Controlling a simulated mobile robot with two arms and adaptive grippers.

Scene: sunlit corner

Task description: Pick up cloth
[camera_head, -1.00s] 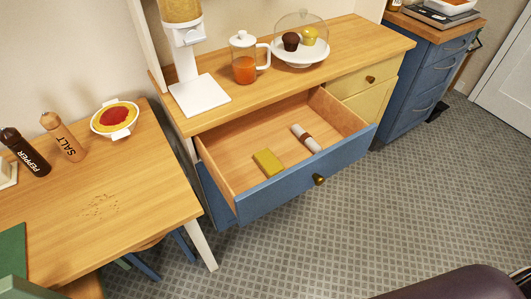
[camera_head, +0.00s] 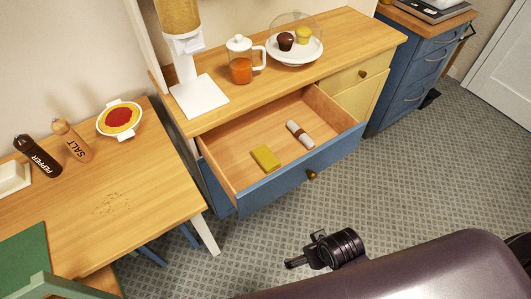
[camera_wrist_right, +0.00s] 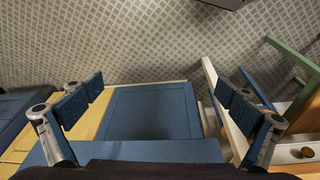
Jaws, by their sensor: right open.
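In the head view, a yellow folded piece (camera_head: 265,158) that looks like a cloth or sponge lies flat in the open drawer (camera_head: 226,178). A rolled white cloth with a brown band (camera_head: 300,134) lies to its right in the same drawer. I cannot tell which is the cloth meant. My right gripper (camera_wrist_right: 160,105) is open and empty in the right wrist view, with a blue cabinet panel (camera_wrist_right: 150,112) beyond the fingers. The dark part of my right arm is in front of the drawer in the head view. My left gripper is out of view.
The counter (camera_head: 345,45) above the drawer holds a dispenser, a juice pitcher (camera_head: 241,68) and a cake stand (camera_head: 294,50). A table (camera_head: 150,190) with shakers and a dish stands at the left, near the drawer. A green chair (camera_head: 62,288) is at the lower left. Open floor lies in front.

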